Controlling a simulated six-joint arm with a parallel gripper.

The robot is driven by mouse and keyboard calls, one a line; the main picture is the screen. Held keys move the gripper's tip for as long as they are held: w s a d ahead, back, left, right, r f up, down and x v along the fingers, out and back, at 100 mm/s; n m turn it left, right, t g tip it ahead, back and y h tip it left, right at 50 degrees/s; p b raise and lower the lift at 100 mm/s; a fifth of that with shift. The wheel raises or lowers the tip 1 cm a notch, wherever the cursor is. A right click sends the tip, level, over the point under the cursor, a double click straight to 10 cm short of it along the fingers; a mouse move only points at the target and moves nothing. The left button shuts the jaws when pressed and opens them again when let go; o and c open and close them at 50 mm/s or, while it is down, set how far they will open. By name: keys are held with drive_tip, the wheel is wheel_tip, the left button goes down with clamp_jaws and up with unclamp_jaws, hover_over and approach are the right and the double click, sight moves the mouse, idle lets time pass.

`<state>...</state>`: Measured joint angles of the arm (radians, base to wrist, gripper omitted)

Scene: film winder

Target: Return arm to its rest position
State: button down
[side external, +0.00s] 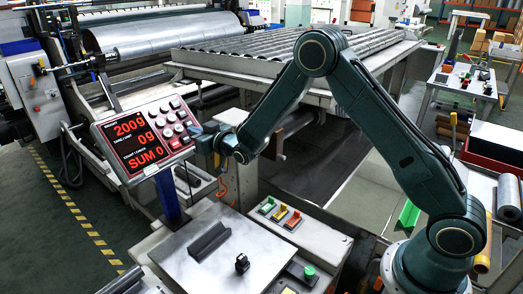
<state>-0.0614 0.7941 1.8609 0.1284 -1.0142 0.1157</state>
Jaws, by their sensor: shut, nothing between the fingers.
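My arm rises from its base at the lower right, bends at a high elbow and reaches down to the left. My gripper (204,138) is at the right side of the control panel (142,137), level with its buttons. It is small here and partly blends with the machinery behind. It looks shut, with nothing held. I cannot tell if it touches the panel. The panel's red display reads 200g, 0g and SUM 0.
Below the gripper is a metal scale plate (222,262) with a dark bar (209,241) and a small black object (242,263) on it. Green, orange and red switches (281,214) sit to its right. A roller conveyor (280,52) stands behind the arm.

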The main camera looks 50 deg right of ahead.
drive_tip(key=s+d+r+g, duration=0.2)
drive_tip(key=s+r+g, duration=0.3)
drive_tip(key=s+r, duration=1.05)
drive_tip(key=s+f+g, duration=0.3)
drive_tip(key=s+g, duration=0.3)
drive_tip(key=s, duration=2.6)
drive_tip(key=shift+g, duration=0.3)
drive_tip(key=c, duration=2.2)
unclamp_jaws()
drive_tip(key=shift+f, duration=0.1)
